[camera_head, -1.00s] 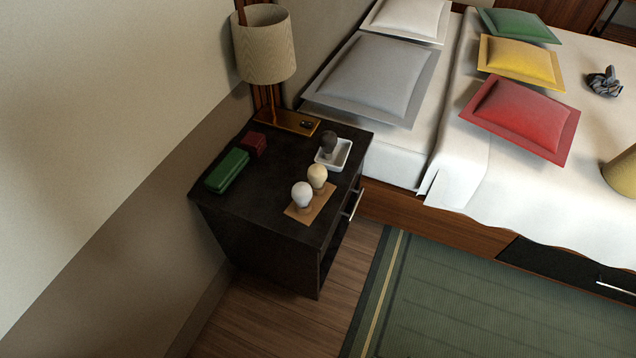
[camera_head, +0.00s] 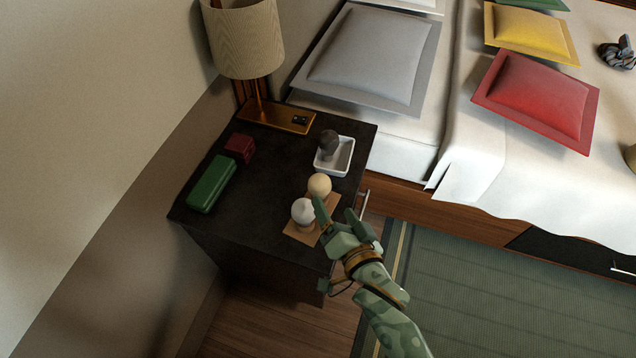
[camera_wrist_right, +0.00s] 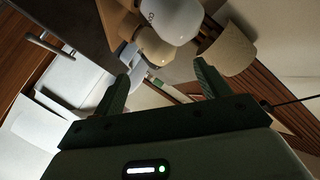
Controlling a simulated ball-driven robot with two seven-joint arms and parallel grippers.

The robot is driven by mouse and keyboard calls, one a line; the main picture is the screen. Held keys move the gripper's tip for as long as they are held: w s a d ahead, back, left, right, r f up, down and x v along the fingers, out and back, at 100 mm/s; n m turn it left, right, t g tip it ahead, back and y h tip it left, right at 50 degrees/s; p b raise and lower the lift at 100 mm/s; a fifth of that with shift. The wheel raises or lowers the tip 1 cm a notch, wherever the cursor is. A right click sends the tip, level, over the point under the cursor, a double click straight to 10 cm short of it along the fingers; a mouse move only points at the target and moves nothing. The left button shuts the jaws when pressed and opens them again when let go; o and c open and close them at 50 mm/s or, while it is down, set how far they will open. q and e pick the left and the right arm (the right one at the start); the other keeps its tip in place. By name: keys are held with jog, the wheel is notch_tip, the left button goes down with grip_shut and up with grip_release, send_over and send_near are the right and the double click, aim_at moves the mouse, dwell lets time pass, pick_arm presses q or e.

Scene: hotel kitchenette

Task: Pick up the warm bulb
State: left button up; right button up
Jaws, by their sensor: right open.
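The warm bulb (camera_head: 319,184) is cream-yellow and stands on a brown card on the dark nightstand. My right gripper (camera_head: 335,211) is open and empty, reaching over the nightstand's front edge just right of the bulbs. In the right wrist view the warm bulb (camera_wrist_right: 156,47) is ahead of the open fingers (camera_wrist_right: 162,72), partly covered by the white bulb (camera_wrist_right: 174,17). My left gripper is not in view.
A white dish (camera_head: 338,158) with a dark bulb stands behind the card. A green case (camera_head: 212,185) and a dark red box (camera_head: 239,148) lie at the left. A lamp (camera_head: 246,42) stands at the back. The nightstand's middle (camera_head: 262,207) is clear.

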aim_at(326, 192)
jog(key=shift+w+a+f+b, duration=0.25)
jog(key=shift+w+f, duration=0.1)
jog(key=shift+w, duration=0.25)
jog(key=shift+w+a+f+b, duration=0.1)
jog(key=shift+w+a+f, duration=0.2)
jog(key=shift+w, duration=0.25)
jog(key=b+x, duration=0.1)
jog(key=x, duration=0.1)
jog(key=shift+w, duration=0.3)
jog(key=shift+w+a, duration=0.1)
jog(key=shift+w, duration=0.45)
jog(key=b+x, duration=0.2)
jog(key=x, duration=0.2)
jog(key=shift+w+r+b, duration=0.1)
jog(key=shift+r+b, duration=0.05)
jog(key=shift+b, duration=0.25)
jog(key=shift+w, duration=0.25)
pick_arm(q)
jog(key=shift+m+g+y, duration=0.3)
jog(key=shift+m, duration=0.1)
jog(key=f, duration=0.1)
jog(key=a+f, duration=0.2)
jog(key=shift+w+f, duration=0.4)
pick_arm(e)
jog(key=shift+r, duration=0.2)
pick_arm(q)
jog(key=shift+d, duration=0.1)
pick_arm(e)
jog(key=c, duration=1)
